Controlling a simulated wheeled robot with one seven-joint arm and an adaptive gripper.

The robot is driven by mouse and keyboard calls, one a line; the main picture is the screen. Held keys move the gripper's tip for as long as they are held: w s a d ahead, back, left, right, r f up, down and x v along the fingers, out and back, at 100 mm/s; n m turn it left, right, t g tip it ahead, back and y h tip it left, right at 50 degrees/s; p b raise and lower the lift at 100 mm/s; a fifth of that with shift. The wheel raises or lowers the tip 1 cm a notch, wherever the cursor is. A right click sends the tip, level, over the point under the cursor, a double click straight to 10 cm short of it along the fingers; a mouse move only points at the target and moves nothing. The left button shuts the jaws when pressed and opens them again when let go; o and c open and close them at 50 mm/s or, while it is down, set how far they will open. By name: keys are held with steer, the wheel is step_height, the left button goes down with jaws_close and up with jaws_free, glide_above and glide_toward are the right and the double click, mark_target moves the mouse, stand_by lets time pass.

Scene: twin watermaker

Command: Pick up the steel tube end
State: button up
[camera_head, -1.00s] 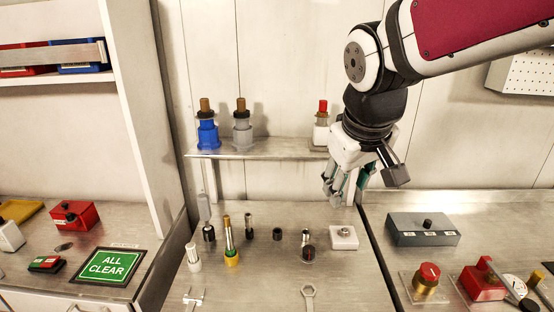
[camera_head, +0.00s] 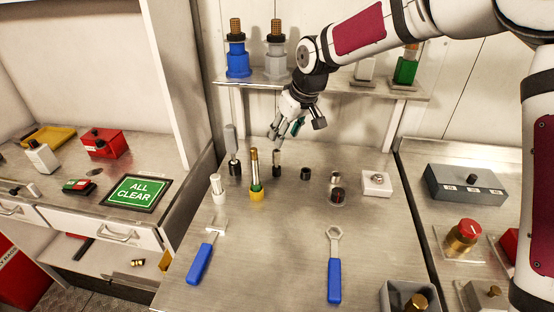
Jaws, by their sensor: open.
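Several small upright parts stand on the steel bench, and I cannot tell for sure which is the steel tube end. One candidate is a short steel-topped piece with a dark lower part (camera_head: 277,159), just below my gripper in the picture. Another is a small steel cylinder (camera_head: 335,178) behind a dark-fronted round piece. My gripper (camera_head: 285,131) hangs above the back of the bench, in front of the shelf, fingers pointing down. It is open, with nothing seen between its fingers.
A black cap (camera_head: 305,173) and a white block (camera_head: 376,184) stand right. Two blue-handled tools lie in front. The shelf (camera_head: 260,81) holds connectors.

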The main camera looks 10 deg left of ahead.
mark_target(278, 152)
steer(key=p+x, duration=0.1)
steer(key=x, duration=1)
steer(key=shift+a+f, duration=0.1)
steer(key=shift+f, duration=0.25)
jaws_close()
